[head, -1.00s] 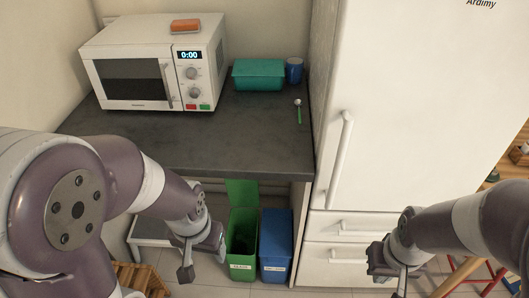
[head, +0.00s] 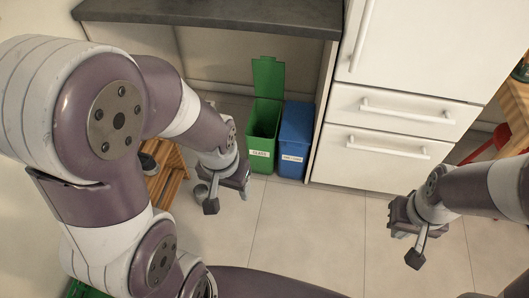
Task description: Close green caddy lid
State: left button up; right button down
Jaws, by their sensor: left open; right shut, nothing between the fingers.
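The green caddy (head: 261,160) stands on the floor under the counter, left of the blue bin, with a white label on its front. Its green lid (head: 268,80) stands raised at the back edge, and the dark opening shows. My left gripper (head: 228,200) is open and empty, in front and to the left of the caddy in the picture, apart from the lid. My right gripper (head: 406,246) is shut and empty, far to the right in front of the white drawers. Its fingers are partly hidden by its own body.
The blue bin (head: 294,135), with its lid down, stands close beside the caddy. The counter edge (head: 220,22) overhangs behind. White drawers (head: 375,158) stand to the right. A wooden stool-like piece (head: 168,178) is at the left. The tiled floor in front is clear.

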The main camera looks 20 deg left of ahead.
aim_at(269, 74)
jog(key=i+z, duration=0.15)
jog(key=i, duration=0.4)
jog(key=i+j+z, duration=0.1)
jog(key=i, duration=0.45)
